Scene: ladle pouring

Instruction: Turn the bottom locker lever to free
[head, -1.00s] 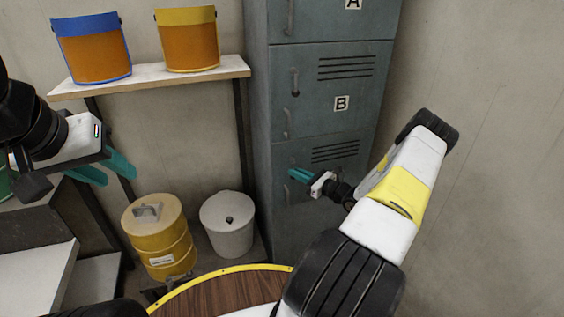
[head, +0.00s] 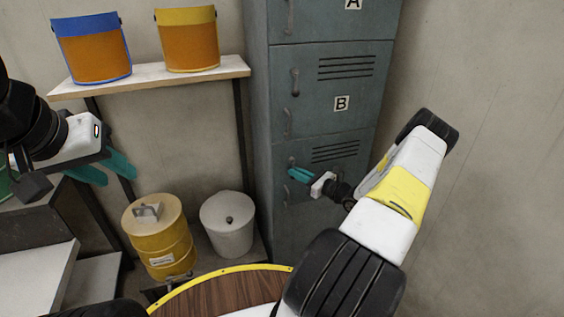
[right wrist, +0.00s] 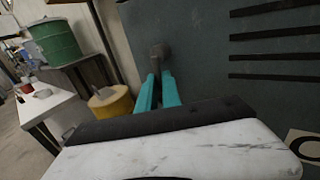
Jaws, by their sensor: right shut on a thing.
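The grey-blue locker (head: 330,65) stands at the back centre with its doors shut. The bottom door is below the door marked B. My right gripper (head: 294,174) is at the upper left of that bottom door. Its teal fingers (right wrist: 158,82) are shut on the bottom locker lever, a dark grey piece (right wrist: 160,53) at the fingertips in the right wrist view. In the head view the fingers hide most of this lever, so its exact angle is hard to tell. My left gripper (head: 118,172) is open and empty at the left, its teal fingers apart.
A shelf (head: 150,76) holds a blue-rimmed bucket (head: 92,50) and a yellow-rimmed bucket (head: 188,42). Below are a yellow drum (head: 160,237) and a grey lidded bin (head: 228,228). A round wooden top (head: 225,292) with yellow edging is in front.

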